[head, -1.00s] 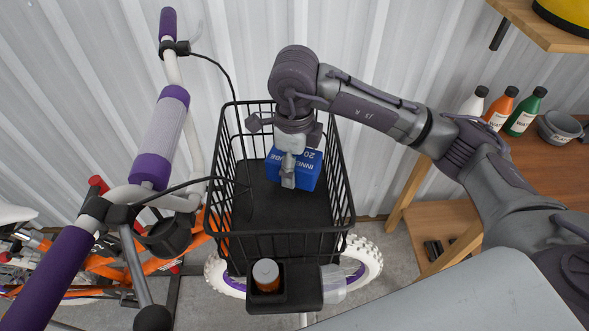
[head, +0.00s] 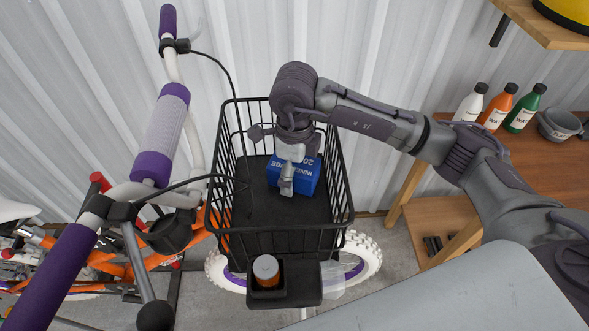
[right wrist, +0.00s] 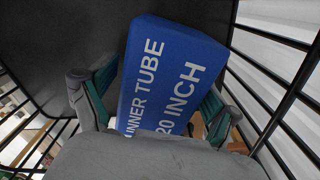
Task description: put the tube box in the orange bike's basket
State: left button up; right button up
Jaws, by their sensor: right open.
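The tube box (head: 309,178) is blue with white lettering and is inside the black wire basket (head: 279,244) on the front of the bike, towards its right side. My right gripper (head: 287,179) reaches down into the basket at the box. In the right wrist view, the tube box (right wrist: 172,72) reads "INNER TUBE 20 INCH" and lies between the open fingers of my right gripper (right wrist: 155,100), against the dark basket floor. Whether the fingers still touch it is hard to tell. The lower end of the box is hidden behind the gripper body. My left gripper is not in view.
A purple-gripped handlebar (head: 60,265) with cables stands left of the basket. A wooden bench (head: 540,165) with bottles stands right; a corrugated wall is behind. The basket's front floor is clear.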

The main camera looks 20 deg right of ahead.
jog(key=shift+r, duration=0.25)
notch_tip(320, 180, up, 4)
jog(key=shift+f+b, duration=0.1)
jog(key=shift+b, duration=0.8)
notch_tip(320, 180, up, 6)
jog(key=shift+r+b, duration=0.25)
jog(key=shift+b, duration=0.35)
jog(key=shift+r, duration=0.75)
